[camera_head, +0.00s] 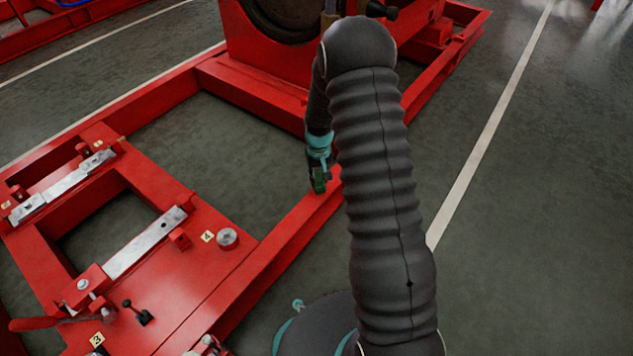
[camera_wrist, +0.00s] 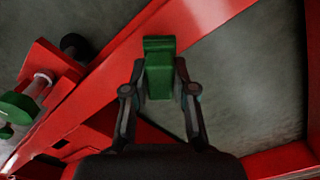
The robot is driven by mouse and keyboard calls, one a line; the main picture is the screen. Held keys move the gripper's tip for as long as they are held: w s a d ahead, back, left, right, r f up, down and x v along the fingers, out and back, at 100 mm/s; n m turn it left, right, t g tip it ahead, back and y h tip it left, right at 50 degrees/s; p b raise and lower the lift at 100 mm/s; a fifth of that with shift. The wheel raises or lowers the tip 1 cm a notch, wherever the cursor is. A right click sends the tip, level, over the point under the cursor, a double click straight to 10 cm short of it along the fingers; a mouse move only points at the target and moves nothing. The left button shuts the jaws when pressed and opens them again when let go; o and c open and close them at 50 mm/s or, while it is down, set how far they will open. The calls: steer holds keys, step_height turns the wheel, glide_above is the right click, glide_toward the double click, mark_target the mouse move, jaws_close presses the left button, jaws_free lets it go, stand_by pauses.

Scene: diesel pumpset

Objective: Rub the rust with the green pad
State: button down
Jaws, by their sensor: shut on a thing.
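My gripper (camera_head: 318,180) hangs over the long red side rail of the frame, in the middle of the head view. It is shut on the green pad (camera_wrist: 159,65), which sits between both fingers in the wrist view. The pad shows small and dark green in the head view (camera_head: 319,184). The red rail (camera_wrist: 122,72) runs diagonally behind the pad in the wrist view. I cannot tell whether the pad touches the rail. No rust patch can be made out in either view.
A red plate with metal bars (camera_head: 145,243) and a round metal fitting (camera_head: 227,238) lies left of the rail. A red machine block (camera_head: 262,62) stands at the back. A green-ended part (camera_wrist: 15,107) sticks out at left in the wrist view. The floor at right is clear.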

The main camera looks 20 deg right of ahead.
steer(key=shift+s+d+r+p, duration=0.1)
steer(key=shift+d+r+p, duration=0.4)
steer(key=shift+r, duration=0.35)
steer(key=shift+r+p, duration=1)
steer(key=shift+r, duration=0.95)
steer(key=shift+a+f, duration=0.1)
steer(key=shift+f, duration=0.05)
